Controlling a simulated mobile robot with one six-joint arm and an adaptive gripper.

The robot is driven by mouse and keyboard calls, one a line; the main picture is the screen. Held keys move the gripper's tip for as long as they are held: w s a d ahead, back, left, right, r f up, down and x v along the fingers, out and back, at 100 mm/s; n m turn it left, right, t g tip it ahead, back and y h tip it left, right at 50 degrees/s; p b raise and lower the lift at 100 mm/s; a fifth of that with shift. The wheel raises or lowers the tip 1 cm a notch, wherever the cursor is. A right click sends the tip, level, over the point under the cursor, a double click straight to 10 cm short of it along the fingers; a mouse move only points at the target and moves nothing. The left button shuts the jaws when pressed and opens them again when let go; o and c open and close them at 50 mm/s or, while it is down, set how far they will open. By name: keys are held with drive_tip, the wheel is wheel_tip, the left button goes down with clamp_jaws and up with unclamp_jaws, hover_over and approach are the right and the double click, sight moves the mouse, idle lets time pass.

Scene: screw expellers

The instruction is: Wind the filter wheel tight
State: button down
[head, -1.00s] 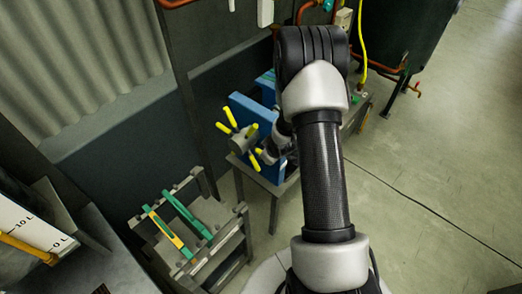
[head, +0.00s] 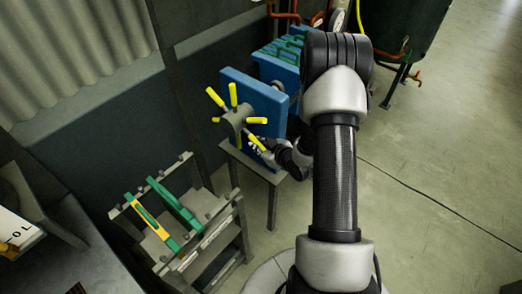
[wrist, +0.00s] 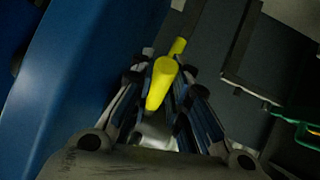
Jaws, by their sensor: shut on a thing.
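The filter wheel has a grey hub (head: 238,117) with several yellow-tipped spokes and stands on the front of a blue press plate (head: 262,101). My gripper (head: 258,146) is at the wheel's lower right, in front of the blue plate. It is shut on one yellow handle (wrist: 161,84), which shows between the two fingers in the wrist view. My arm comes in from the right. The fingertips are small and partly hidden in the head view.
More blue and green filter plates (head: 284,62) stand behind the front plate. A grey rack (head: 206,205) with green and yellow-marked bars stands at lower left. A dark wall is close on the left. Open floor (head: 440,190) lies to the right.

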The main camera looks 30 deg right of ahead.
drive_tip(key=shift+f, duration=0.15)
idle(0.3)
drive_tip(key=c, duration=1.5)
unclamp_jaws()
drive_tip(key=shift+w, duration=0.1)
drive_tip(key=v, duration=1.2)
drive_tip(key=shift+f, duration=0.1)
